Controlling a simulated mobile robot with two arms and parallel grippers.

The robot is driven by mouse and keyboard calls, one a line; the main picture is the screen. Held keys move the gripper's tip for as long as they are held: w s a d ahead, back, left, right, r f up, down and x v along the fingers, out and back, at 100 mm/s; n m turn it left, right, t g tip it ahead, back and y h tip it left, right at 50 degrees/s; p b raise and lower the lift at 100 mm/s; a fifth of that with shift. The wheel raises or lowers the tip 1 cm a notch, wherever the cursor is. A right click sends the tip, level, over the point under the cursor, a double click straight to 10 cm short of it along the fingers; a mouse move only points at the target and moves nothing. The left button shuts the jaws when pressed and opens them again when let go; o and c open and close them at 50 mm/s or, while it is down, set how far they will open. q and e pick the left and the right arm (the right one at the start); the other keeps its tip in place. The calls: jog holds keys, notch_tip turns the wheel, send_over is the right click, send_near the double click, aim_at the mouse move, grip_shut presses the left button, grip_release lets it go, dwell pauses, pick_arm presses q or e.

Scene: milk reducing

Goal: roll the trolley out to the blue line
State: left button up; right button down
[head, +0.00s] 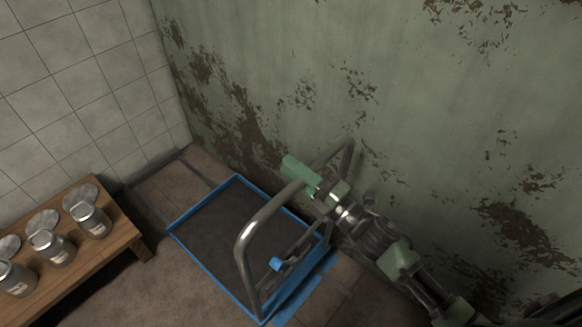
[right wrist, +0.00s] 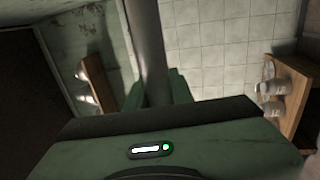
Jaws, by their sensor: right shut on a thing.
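The trolley (head: 183,243) stands on the floor beside the green wall, a low dark platform with a blue rim. Its grey tubular handle (head: 256,230) rises at the end nearer me. My right gripper (head: 318,184) is shut on the top bar of the handle, near its wall end. In the right wrist view the handle (right wrist: 147,45) runs up from between the green fingers. A blue strip, seemingly the blue line (head: 300,295), lies on the floor close along the trolley's handle end. Whether the trolley touches it, I cannot tell. My left gripper is not in view.
A wooden bench (head: 125,240) with several metal cans and round lids stands left of the trolley, with a floor gap between. The peeling green wall (head: 440,130) is close on the right. A tiled wall (head: 80,90) closes off the far left. Bare floor shows at the bottom.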

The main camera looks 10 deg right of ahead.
jog(key=c, duration=1.2)
grip_release()
jog(key=shift+w+d, duration=0.1)
jog(key=shift+d, duration=0.1)
jog(key=shift+c, duration=0.2)
jog(key=b+v, duration=0.1)
jog(key=v, duration=0.7)
jog(key=shift+b, duration=0.35)
